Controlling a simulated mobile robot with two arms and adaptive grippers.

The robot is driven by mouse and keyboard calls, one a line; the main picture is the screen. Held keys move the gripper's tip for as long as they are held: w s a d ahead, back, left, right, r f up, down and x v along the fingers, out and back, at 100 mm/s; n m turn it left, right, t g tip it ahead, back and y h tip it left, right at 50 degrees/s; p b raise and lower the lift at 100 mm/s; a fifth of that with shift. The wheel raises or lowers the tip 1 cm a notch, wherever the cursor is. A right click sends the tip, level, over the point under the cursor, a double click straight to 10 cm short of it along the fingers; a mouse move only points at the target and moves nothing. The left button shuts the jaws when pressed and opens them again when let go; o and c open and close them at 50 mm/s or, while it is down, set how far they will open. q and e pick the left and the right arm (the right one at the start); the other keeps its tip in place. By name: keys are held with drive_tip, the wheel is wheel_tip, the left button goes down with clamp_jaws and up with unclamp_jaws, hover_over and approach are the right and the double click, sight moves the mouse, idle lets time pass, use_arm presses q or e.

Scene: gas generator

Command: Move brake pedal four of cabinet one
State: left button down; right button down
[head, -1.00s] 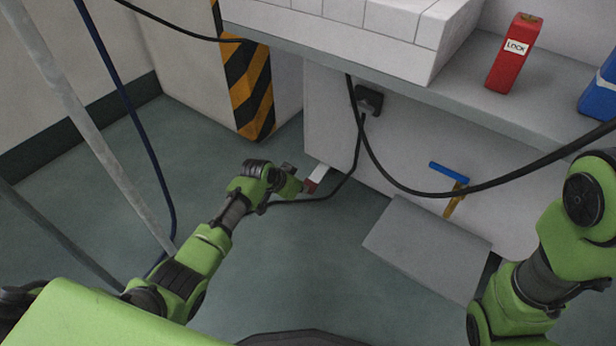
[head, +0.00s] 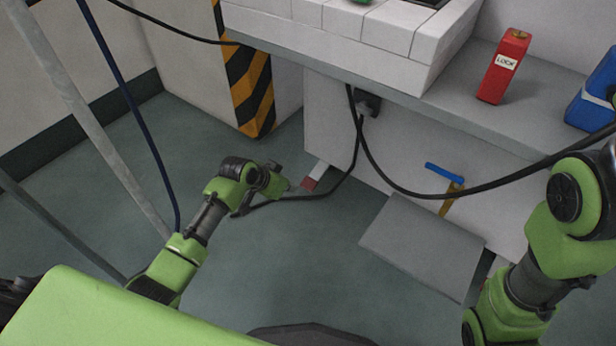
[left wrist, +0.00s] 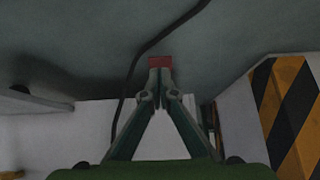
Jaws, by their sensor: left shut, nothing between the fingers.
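A pedal with a red end and a white shank (head: 315,176) sticks out low from the front of the white cabinet (head: 335,135). I cannot read a number on it. My left gripper (head: 293,189) is shut and empty, low over the floor, just left of the red end in the head view. In the left wrist view the shut fingertips (left wrist: 160,82) line up with the red end (left wrist: 160,62); whether they touch it is not clear. My right arm shows at the right edge of the head view, but its gripper is out of view.
A black cable (head: 345,178) runs down the cabinet front and along the floor by the pedal. A blue-topped yellow lever (head: 445,173) stands behind a grey plate (head: 420,245). A striped post (head: 257,90) is at the back. The middle floor is clear.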

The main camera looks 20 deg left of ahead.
use_arm(q)
drive_tip(key=v, duration=0.6)
drive_tip(key=shift+s, duration=0.1)
idle(0.4)
